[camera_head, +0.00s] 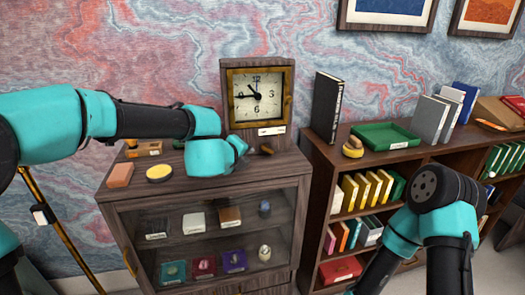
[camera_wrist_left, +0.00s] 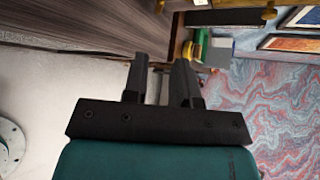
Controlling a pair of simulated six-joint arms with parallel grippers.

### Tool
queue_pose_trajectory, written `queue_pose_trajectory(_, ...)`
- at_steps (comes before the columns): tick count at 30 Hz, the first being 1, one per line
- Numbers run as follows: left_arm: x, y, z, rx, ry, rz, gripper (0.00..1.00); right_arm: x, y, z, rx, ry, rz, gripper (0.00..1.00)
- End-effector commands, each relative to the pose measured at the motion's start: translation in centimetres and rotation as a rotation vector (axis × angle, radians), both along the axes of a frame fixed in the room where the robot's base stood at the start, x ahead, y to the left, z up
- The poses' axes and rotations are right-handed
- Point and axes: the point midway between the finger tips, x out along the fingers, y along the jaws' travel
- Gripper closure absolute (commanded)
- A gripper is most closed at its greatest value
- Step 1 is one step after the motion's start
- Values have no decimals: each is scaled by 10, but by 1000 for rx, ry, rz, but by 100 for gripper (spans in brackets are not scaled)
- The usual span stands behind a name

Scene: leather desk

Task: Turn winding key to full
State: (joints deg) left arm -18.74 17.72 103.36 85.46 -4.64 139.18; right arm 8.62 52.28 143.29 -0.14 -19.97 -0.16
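A square wooden clock (camera_head: 257,97) with a brass-framed cream dial stands at the back of the cabinet top, its black hands set near a quarter to eleven. A small brown object (camera_head: 267,149) lies on the cabinet top just below the clock; I cannot tell whether it is the winding key. My left arm reaches in front of the clock's lower left, and its fingers are hidden in the head view. In the left wrist view my left gripper (camera_wrist_left: 160,72) has two dark fingers apart with nothing held between them. My right arm is at the right, its fingers out of view.
The wooden cabinet (camera_head: 200,187) also carries an orange block (camera_head: 120,175) and a round yellow tin (camera_head: 159,173). A low bookcase (camera_head: 310,160) at right holds a tall black book (camera_head: 326,105) and a green tray (camera_head: 385,136). A small white label (camera_head: 271,131) is below the dial.

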Motion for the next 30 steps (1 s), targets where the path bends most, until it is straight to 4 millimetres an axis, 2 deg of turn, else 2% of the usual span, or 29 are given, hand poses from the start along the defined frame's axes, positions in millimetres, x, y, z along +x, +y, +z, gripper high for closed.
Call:
queue_pose_trajectory(5,2,-1,-1,2,0,0,74,0,0,0,0,0,0,57)
queue_pose_trajectory(11,14,-6,-8,4,1,0,74,0,0,0,0,0,0,57)
queue_pose_trajectory(30,91,-39,-46,2,2,1,74,0,0,0,0,0,0,57)
